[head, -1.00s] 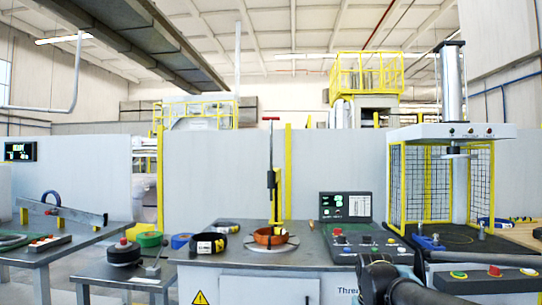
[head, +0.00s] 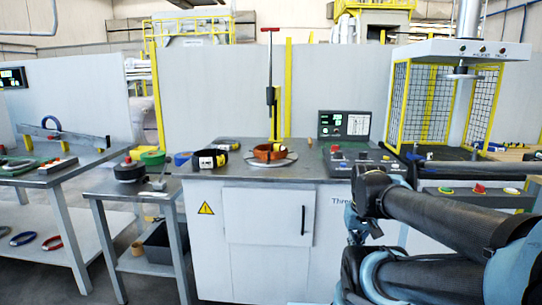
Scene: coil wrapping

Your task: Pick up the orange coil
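The orange coil (head: 270,152) lies on a round light-coloured plate (head: 286,160) on top of the grey machine cabinet, in the middle of the head view. A dark post with a yellow part and a red top stands just behind it.
A caged press (head: 440,100) stands at right.

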